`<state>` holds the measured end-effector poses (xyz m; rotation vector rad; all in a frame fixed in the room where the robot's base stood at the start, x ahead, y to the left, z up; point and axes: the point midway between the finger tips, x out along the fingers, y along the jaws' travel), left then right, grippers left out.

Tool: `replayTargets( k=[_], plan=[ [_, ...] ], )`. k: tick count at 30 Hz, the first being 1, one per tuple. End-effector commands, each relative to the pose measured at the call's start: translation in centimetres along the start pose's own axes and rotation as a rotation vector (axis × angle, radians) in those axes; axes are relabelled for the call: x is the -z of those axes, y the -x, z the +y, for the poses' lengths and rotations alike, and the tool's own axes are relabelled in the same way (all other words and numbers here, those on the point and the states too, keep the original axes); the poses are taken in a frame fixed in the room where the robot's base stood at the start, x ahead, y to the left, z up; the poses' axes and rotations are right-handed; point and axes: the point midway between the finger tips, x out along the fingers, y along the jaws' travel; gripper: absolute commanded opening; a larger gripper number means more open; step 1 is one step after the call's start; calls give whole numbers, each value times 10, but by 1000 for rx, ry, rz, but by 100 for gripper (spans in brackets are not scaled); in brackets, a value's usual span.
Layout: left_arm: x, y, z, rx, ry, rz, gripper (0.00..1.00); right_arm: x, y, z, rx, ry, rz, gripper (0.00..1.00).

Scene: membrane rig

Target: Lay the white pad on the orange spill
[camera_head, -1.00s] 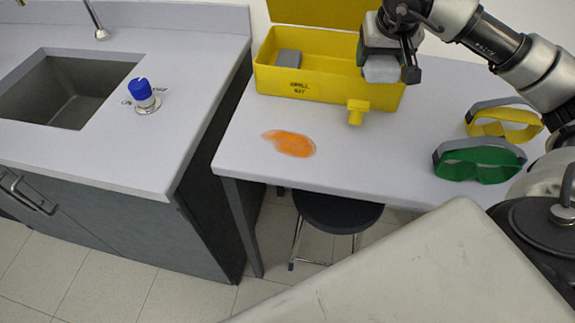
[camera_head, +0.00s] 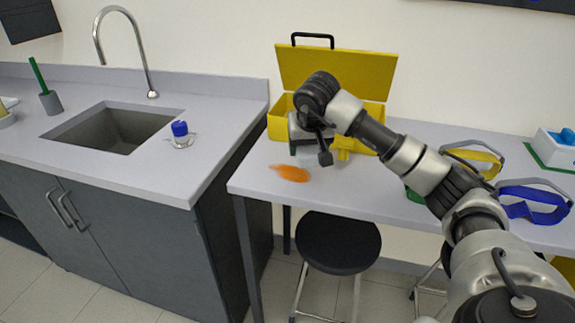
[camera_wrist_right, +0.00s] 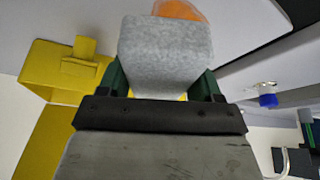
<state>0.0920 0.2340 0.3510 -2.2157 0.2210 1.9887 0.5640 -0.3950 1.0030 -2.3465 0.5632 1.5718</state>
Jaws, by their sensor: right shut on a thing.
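The orange spill (camera_head: 290,173) lies on the grey table top in front of the yellow box. My right gripper (camera_head: 308,150) is above the table, just behind and right of the spill. In the right wrist view the gripper (camera_wrist_right: 163,86) has its green fingers shut on the white pad (camera_wrist_right: 165,50), a pale grey-white block. The orange spill shows past the pad's far edge (camera_wrist_right: 180,9), partly hidden by it. The pad looks held above the table, apart from the spill. In the head view the arm and gripper mostly hide the pad. My left gripper is not in view.
The open yellow spill kit box (camera_head: 281,122) stands behind the gripper, with a yellow piece (camera_head: 343,150) at its front. Goggles (camera_head: 535,205) lie to the right. A sink (camera_head: 110,130) and blue-topped knob (camera_head: 180,130) are left, across a gap. A stool (camera_head: 338,243) is below.

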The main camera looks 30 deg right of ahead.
Motion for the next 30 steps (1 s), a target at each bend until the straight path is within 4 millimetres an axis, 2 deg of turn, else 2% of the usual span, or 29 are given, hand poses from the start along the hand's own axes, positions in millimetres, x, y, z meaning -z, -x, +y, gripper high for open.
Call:
replayTargets(
  k=[3,9,13,20,30],
  plan=[
    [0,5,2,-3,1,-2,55,10,-21,-21,3,0,-4,43],
    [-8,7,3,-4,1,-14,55,21,-42,-38,0,0,-2,43],
    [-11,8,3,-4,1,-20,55,20,-52,-41,-1,1,-3,43],
    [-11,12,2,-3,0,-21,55,8,-80,-40,0,1,-2,43],
    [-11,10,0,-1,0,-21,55,6,-84,-40,-1,1,0,43]
  ],
)
